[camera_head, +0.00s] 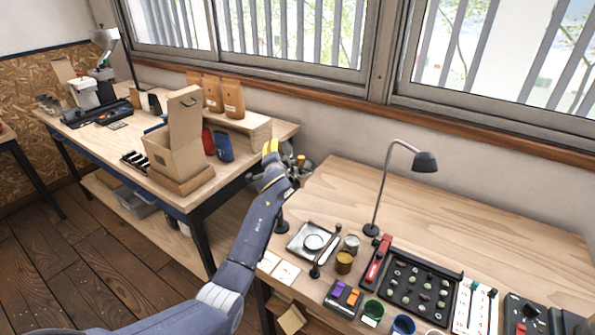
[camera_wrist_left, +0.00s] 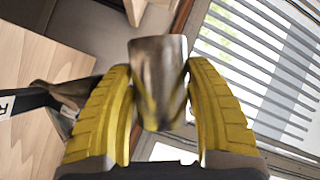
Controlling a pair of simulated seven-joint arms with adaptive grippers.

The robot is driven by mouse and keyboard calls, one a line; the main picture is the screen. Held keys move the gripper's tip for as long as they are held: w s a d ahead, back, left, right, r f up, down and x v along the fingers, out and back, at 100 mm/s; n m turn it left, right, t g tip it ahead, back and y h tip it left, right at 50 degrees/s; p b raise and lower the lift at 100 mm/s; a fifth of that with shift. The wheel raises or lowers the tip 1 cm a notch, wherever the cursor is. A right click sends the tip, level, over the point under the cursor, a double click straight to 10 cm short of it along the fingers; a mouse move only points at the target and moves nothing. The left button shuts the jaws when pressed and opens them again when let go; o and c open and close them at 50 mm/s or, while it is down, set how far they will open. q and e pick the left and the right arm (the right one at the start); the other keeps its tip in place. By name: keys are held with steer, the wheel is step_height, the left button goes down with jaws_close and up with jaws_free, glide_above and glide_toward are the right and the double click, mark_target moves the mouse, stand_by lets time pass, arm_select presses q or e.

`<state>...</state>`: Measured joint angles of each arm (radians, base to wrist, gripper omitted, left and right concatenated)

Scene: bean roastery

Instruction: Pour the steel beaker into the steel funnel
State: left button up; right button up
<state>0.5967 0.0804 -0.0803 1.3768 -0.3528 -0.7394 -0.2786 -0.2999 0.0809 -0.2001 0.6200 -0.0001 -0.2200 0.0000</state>
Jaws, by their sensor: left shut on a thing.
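My left gripper (camera_head: 270,148) is at the gap between the two benches, its yellow fingers raised. In the left wrist view its fingers (camera_wrist_left: 158,90) are shut on the steel beaker (camera_wrist_left: 158,62), a shiny metal cylinder between the pads. I cannot tell how far the beaker is tilted or what is in it; the gripper mostly hides it in the head view. A shiny, tapering metal shape (camera_wrist_left: 66,90), possibly the steel funnel, shows left of the fingers in the wrist view, apart from the beaker. Blurred metal parts (camera_head: 304,170) show just right of the gripper in the head view. My right gripper is out of view.
A desk lamp (camera_head: 425,161) stands on the right bench (camera_head: 465,215). A scale (camera_head: 313,240), small tins (camera_head: 344,261) and a black bean tray (camera_head: 420,285) are near its front. An open cardboard box (camera_head: 172,155) and kraft bags (camera_head: 233,97) stand on the left bench.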

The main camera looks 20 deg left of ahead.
mark_target(286, 146)
arm_select(q)
steer(key=shift+d+r+m, duration=0.1)
steer(key=shift+r+m, duration=0.2)
steer(key=shift+m, duration=0.4)
steer(key=shift+t, duration=0.4)
steer(key=shift+d+r+m+y, duration=0.3)
steer(key=shift+d+r+m, duration=0.15)
steer(key=shift+d+m, duration=0.4)
steer(key=shift+s+d+r+m+t, duration=0.1)
steer(key=shift+r+m+t, duration=0.15)
steer(key=shift+m, duration=0.35)
steer(key=shift+w+d+r+m+t, duration=0.1)
steer(key=shift+d+r+m+t, duration=0.1)
steer(key=shift+m+t, duration=0.25)
steer(key=shift+s+d+r+m+t, duration=0.1)
steer(key=shift+r+m+t, duration=0.1)
steer(key=shift+m, duration=0.5)
stand_by(0.5)
steer(key=shift+d+r+m+t, duration=0.2)
steer(key=shift+d+m+t, duration=0.05)
steer(key=shift+m, duration=0.5)
steer(key=shift+d+r+m+t, duration=0.15)
steer(key=shift+d+m+t, duration=0.1)
steer(key=shift+m, duration=0.5)
stand_by(2.3)
